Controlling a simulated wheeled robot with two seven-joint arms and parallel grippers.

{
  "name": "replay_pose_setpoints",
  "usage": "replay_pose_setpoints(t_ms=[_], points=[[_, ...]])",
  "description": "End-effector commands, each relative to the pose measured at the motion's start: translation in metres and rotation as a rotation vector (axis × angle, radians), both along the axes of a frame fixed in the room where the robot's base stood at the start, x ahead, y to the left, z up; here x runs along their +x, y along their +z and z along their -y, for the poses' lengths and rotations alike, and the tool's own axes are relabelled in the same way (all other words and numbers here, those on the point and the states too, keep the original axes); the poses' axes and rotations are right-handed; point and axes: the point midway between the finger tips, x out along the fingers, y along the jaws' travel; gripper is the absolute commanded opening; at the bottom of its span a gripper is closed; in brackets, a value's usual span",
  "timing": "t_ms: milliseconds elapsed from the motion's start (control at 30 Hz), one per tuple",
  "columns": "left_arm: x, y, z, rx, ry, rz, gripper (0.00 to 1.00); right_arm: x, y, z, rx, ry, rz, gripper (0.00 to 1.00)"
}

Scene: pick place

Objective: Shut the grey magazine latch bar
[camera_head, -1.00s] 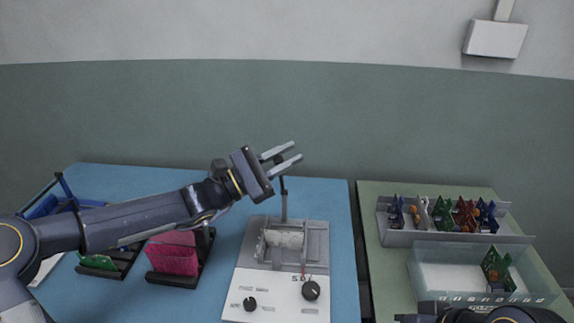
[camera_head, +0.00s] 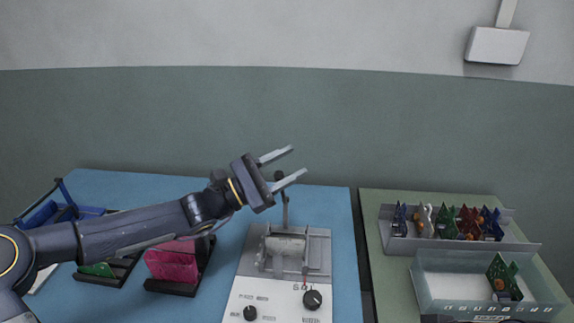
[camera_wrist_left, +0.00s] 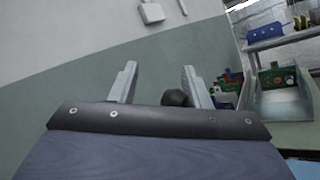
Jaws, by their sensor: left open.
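The grey latch bar (camera_head: 285,212) stands upright at the back of the grey magazine (camera_head: 262,255) on the white-fronted device, with a dark round knob (camera_head: 279,176) on top. My left gripper (camera_head: 298,160) is open and empty, above and beside the top of the bar. In the left wrist view, the dark knob (camera_wrist_left: 176,97) shows beyond the gripper's base, between the two spread fingers and closer to the right one. Whether a finger touches it I cannot tell. My right gripper does not show.
Black holders with a pink board (camera_head: 172,266) and a green board (camera_head: 98,269) stand under my left arm. A grey rack of several boards (camera_head: 512,240) and a clear bin (camera_head: 430,285) stand on the green table at right. A gap separates the tables.

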Motion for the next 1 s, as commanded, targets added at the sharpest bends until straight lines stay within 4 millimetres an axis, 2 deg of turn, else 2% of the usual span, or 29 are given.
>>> replay_pose_setpoints(t_ms=[133, 500, 633, 1000], points=[[-0.002, -0.004, -0.012, 0.001, 0.005, 0.0, 0.43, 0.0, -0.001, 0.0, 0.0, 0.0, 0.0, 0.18], [-0.018, -0.023, -0.064, 0.001, 0.004, -0.001, 0.43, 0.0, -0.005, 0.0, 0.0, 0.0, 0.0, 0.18], [-0.021, -0.025, -0.07, 0.0, 0.001, -0.001, 0.43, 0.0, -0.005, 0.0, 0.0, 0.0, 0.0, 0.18], [-0.022, -0.026, -0.073, 0.0, 0.001, -0.001, 0.43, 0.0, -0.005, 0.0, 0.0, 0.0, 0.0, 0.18]])
